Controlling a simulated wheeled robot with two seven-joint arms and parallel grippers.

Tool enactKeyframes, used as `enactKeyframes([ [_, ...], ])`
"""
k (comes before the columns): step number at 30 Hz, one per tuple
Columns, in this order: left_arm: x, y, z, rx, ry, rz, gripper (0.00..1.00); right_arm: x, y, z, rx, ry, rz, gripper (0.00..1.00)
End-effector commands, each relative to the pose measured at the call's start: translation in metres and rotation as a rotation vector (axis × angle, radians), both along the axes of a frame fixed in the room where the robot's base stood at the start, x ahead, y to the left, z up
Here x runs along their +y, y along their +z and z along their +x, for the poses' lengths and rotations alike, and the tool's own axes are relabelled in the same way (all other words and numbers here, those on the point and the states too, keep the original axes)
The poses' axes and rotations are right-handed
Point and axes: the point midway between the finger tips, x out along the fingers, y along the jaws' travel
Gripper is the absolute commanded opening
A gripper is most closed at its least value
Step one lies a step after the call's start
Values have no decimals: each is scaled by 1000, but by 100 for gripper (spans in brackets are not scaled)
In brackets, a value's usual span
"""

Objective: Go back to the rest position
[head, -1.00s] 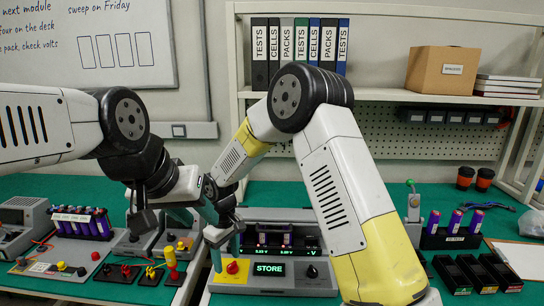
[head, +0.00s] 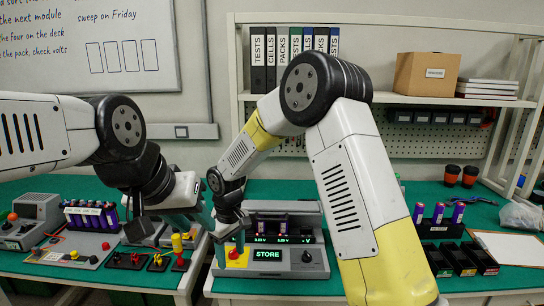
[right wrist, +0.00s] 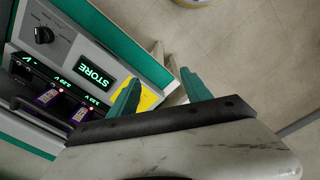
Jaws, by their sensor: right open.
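My right gripper (head: 231,246) hangs in front of the tester's left end in the head view. The grey tester (head: 295,272) has a green STORE display, a knob and a yellow panel with a red button. Purple cells (right wrist: 47,97) sit in its slots, apart from the right gripper.
A cell module (head: 92,214) and several coloured plugs lie on the left bench. A shelf with binders (head: 293,58) and a box (head: 427,72) stands behind.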

Motion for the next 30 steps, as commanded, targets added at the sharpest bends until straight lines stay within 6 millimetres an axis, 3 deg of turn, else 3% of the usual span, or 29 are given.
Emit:
enactKeyframes([
  [8,0,0,0,0,0,0,36,-38,52,2,-48,-102,36,57],
  [14,0,0,0,1,0,0,36,-85,107,-8,-105,-222,80,57],
  [21,0,0,0,0,0,0,36,-163,182,-52,-198,-445,174,57],
  [30,0,0,0,1,0,0,36,-235,232,-133,-316,-708,318,57],
])
